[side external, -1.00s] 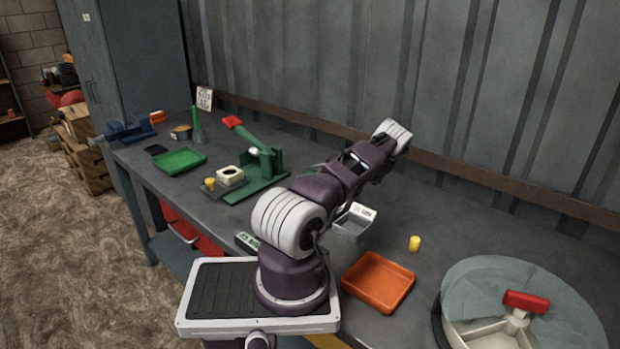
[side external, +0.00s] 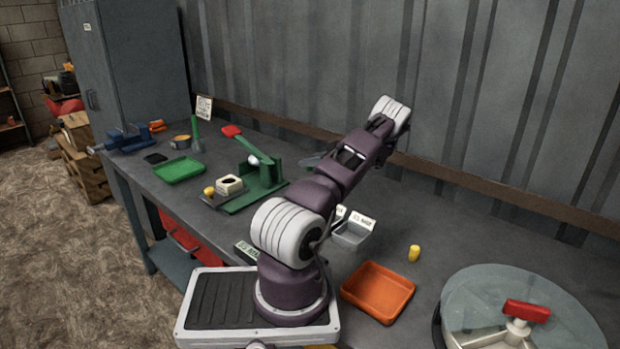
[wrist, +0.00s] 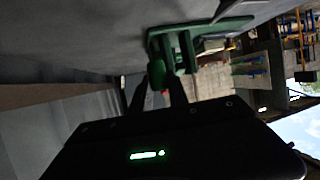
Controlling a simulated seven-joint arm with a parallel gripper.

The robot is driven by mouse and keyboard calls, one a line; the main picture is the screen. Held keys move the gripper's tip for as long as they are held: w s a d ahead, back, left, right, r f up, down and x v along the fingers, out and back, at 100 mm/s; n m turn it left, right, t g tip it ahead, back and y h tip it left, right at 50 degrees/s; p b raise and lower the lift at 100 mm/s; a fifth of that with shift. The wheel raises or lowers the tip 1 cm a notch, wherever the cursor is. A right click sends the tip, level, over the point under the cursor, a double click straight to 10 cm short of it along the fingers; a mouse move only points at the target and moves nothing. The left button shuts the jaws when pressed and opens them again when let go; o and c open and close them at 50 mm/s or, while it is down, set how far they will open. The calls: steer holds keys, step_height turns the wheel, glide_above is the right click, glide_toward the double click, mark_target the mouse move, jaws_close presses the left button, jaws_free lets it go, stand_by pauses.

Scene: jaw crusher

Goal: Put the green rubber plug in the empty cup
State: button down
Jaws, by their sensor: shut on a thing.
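In the wrist view my gripper (wrist: 156,92) shows as two dark fingers, shut on a small dark green piece (wrist: 157,76) that looks like the green rubber plug. The plug's lower part is hidden by the wrist body. The green press stands beyond the fingertips, so plug and press partly overlap in this view. In the side view my arm hides the fingers and the plug. I cannot pick out the empty cup for certain; a grey open bin (side external: 352,237) with label cards stands just right of my arm.
The green press (side external: 262,178) stands left of my arm, with a cream block (side external: 229,184) beside it. A green tray (side external: 179,170) lies farther left. An orange tray (side external: 378,292), a yellow cylinder (side external: 414,253) and a glass-covered round unit (side external: 520,310) are at right.

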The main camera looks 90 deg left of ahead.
steer(key=shift+r, duration=1.3)
step_height(320, 180, up, 7)
steer(key=shift+f, duration=0.15)
steer(key=w+d+m+t+y, duration=0.1)
steer(key=w+d+m+y, duration=0.1)
steer(key=w+d, duration=0.6)
steer(key=w+d+m+t+y, duration=0.2)
steer(key=w+d, duration=0.1)
steer(key=w, duration=0.9)
steer(key=w+d+f+m+t+y, duration=0.1)
steer(key=w+d+m+t, duration=0.15)
steer(key=w+d, duration=0.6)
steer(key=w+d+m+t+y, duration=0.1)
steer(key=w+d+m+t, duration=0.3)
steer(key=d, duration=0.8)
steer(key=w+d+m+t, duration=0.3)
steer(key=d, duration=1.5)
steer(key=s+d+m+t+h, duration=0.1)
steer(key=s+d+m+t, duration=0.15)
steer(key=d, duration=0.65)
steer(key=s+d+m+t, duration=0.2)
steer(key=s+d+t, duration=0.2)
steer(key=d, duration=0.5)
steer(key=f, duration=1.4)
steer(key=shift+a, duration=0.2)
